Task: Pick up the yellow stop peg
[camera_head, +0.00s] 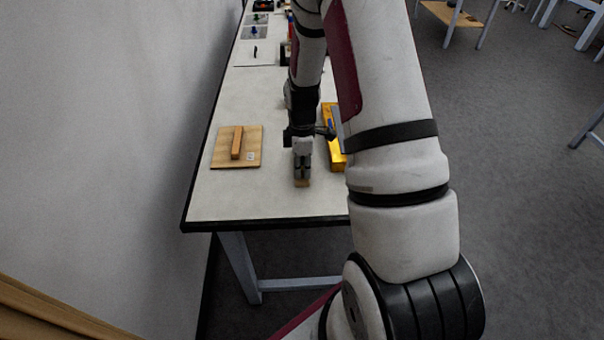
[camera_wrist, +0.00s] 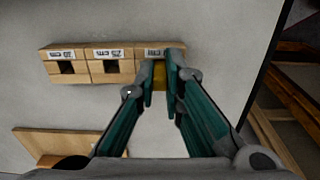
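The yellow stop peg (camera_wrist: 160,76) shows in the wrist view between my two fingertips, at the rightmost of three wooden blocks in a row. My gripper (camera_wrist: 160,72) is narrowed around it, and the yellow fills the gap between the fingers. The fingers cover much of the right block (camera_wrist: 152,52), so I cannot tell whether the peg is still in it. In the head view my gripper (camera_head: 302,176) points down over a small wooden block (camera_head: 302,184) near the table's front edge. The peg cannot be made out there.
The left block (camera_wrist: 52,77) and middle block (camera_wrist: 96,77) have dark square holes. A wooden board (camera_head: 219,154) with a bar (camera_head: 237,142) lies to the left. A yellow box (camera_head: 334,152) stands right of my gripper, partly behind my arm. The table's left front (camera_head: 230,200) is clear.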

